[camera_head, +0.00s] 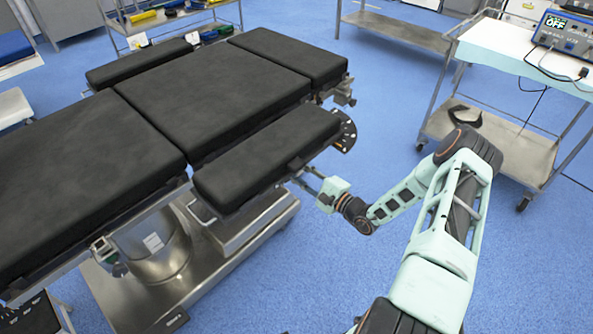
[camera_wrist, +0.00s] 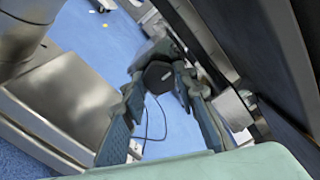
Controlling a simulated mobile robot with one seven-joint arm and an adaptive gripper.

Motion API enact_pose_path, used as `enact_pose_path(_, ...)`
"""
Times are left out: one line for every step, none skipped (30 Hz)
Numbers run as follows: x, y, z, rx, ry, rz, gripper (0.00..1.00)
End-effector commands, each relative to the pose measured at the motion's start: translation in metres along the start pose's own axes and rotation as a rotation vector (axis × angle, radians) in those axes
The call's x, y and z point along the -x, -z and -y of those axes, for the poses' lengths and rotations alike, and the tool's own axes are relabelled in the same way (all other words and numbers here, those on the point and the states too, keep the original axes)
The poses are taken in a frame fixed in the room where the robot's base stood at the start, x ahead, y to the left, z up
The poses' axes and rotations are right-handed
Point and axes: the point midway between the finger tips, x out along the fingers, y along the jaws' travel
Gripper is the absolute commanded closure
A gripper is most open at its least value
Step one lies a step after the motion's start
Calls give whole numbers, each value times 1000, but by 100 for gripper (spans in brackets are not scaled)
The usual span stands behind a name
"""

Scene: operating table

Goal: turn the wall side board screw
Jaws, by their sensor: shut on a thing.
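The side board (camera_head: 265,160) is a long black padded board along the near side of the operating table (camera_head: 215,95). In the wrist view a dark, blunt-ended knob (camera_wrist: 157,77), which looks like the board's screw, sits between my fingertips. My gripper (camera_head: 308,182) reaches under the board's edge from the right. In the wrist view my gripper (camera_wrist: 160,82) has its two dark fingers on either side of the knob, shut on it. The screw cannot be made out in the head view, where the board and gripper cover that spot.
The board's dark underside and metal rail (camera_wrist: 215,60) run close along the right of the wrist view. The table's steel base (camera_head: 150,250) stands below. A steel cart (camera_head: 500,140) with a blue device (camera_head: 566,34) stands at the right. Blue floor lies between.

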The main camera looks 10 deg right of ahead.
Motion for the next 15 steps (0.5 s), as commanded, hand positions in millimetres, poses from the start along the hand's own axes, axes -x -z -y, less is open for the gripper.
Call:
enact_pose_path(1, 0, -1, 5, -2, 0, 98)
enact_pose_path(1, 0, -1, 7, -2, 0, 98)
enact_pose_path(1, 0, -1, 10, -2, 0, 98)
enact_pose_path(1, 0, -1, 11, -2, 0, 98)
enact_pose_path(1, 0, -1, 12, -2, 0, 98)
enact_pose_path(1, 0, -1, 13, -2, 0, 98)
enact_pose_path(1, 0, -1, 13, -2, 0, 98)
enact_pose_path(1, 0, -1, 13, -2, 0, 98)
enact_pose_path(1, 0, -1, 13, -2, 0, 98)
enact_pose_path(1, 0, -1, 13, -2, 0, 98)
enact_pose_path(1, 0, -1, 13, -3, 0, 98)
enact_pose_path(1, 0, -1, 13, -3, 0, 98)
enact_pose_path(1, 0, -1, 13, -3, 0, 98)
enact_pose_path(1, 0, -1, 13, -3, 0, 98)
enact_pose_path(1, 0, -1, 13, -3, 0, 69)
